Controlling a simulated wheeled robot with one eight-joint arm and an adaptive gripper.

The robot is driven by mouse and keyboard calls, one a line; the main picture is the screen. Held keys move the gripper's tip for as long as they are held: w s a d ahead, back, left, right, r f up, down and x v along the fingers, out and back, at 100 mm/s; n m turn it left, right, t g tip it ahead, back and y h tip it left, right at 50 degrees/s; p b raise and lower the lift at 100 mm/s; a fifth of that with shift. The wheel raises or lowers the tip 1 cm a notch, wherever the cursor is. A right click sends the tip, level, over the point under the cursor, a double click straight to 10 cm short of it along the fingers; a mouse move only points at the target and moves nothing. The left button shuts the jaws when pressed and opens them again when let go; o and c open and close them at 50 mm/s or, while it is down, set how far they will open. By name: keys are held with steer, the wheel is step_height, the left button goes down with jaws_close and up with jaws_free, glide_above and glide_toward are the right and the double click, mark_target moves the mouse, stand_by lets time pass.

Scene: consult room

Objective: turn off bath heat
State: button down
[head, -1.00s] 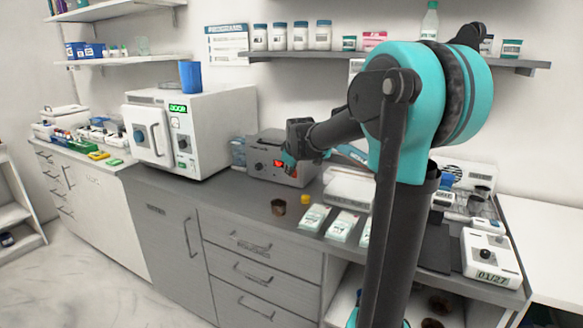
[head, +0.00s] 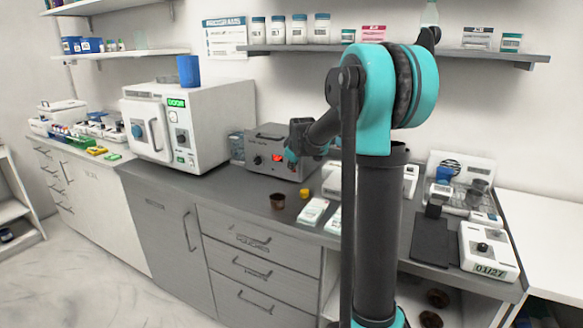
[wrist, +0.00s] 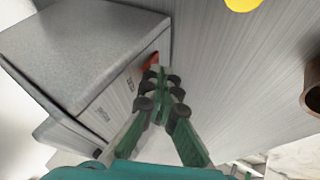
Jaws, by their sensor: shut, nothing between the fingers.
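The bath (head: 262,143) is a grey metal box on the dark counter, right of the white oven. Its front has a dark knob (head: 257,160) on the left and a red lit part (head: 277,158). My gripper (head: 291,160) is in front of the right part of that face. In the wrist view the bath (wrist: 85,50) fills the upper left, with its red part (wrist: 151,60) just beside my fingertips (wrist: 160,72). The fingers are shut and empty. I cannot tell whether they touch the red part. My gripper hides the front's right side in the head view.
A brown cup (head: 277,201) and a small yellow item (head: 304,193) stand on the counter before the bath. The white oven (head: 190,125) is to the left. White packs (head: 313,211) lie to the right. A shelf (head: 400,52) with jars hangs above.

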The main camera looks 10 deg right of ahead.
steer(key=shift+w+d+r, duration=0.15)
steer(key=shift+w+d, duration=0.15)
steer(key=shift+w, duration=0.05)
steer(key=shift+r, duration=0.1)
steer(key=shift+r, duration=0.65)
steer(key=shift+s+a, duration=0.15)
